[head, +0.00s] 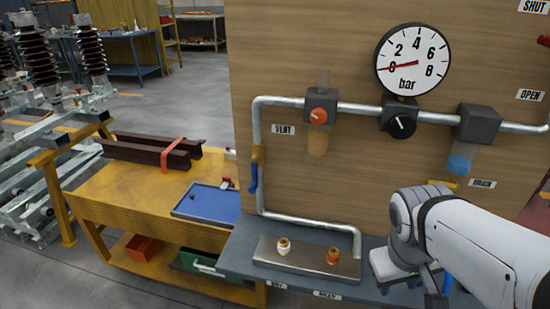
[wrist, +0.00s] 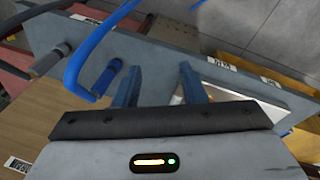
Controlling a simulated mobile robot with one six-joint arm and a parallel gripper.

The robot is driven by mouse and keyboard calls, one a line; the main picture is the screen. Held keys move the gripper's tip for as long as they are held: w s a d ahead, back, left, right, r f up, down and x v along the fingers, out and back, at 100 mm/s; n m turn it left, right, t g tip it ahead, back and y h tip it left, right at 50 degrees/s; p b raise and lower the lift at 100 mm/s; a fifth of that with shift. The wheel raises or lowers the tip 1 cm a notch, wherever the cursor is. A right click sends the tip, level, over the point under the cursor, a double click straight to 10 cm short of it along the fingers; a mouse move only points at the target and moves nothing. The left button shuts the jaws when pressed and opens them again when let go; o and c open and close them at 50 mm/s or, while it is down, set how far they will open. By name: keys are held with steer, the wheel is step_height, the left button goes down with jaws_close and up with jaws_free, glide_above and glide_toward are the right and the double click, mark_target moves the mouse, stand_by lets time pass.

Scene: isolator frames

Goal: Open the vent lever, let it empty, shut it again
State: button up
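The vent valve (head: 318,102) is a dark box on the pipe of the wooden panel, left of the gauge, with a round orange hub. A pale orange block (head: 318,142), apparently its lever, points down below it. The VENT label (head: 283,130) is at its left. The gauge (head: 412,59) has its red needle at about 0 bar. My gripper is at the lower right in the head view, below and well apart from the vent valve, its fingers mostly hidden by my arm. In the wrist view my gripper (wrist: 160,86) is open, with nothing between its fingers.
A black knob (head: 400,122) sits under the gauge. The drain valve (head: 477,122) with a blue handle (head: 461,160) is at the right. A blue-handled lever (head: 253,176) is on the left pipe. A metal tray (head: 305,260) with two small fittings is on the shelf below.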

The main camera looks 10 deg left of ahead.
mark_target(252, 189)
steer(key=w+a+f+n+t+h+b, duration=0.1)
steer(key=w+a+n+t+h+b, duration=0.65)
steer(key=n, duration=0.85)
steer(key=w+a+r+n+t+y, duration=0.2)
steer(key=a+n+t+y, duration=0.2)
steer(key=a+n, duration=0.55)
steer(key=w+a+r+n+t+y, duration=0.15)
steer(key=a+n+t+y, duration=0.3)
steer(key=a, duration=1.05)
steer(key=shift+h, duration=0.5)
steer(key=w, duration=0.5)
steer(key=w+d, duration=0.1)
steer(key=w, duration=0.1)
steer(key=shift+w+f, duration=0.15)
steer(key=shift+w, duration=0.25)
jaws_close()
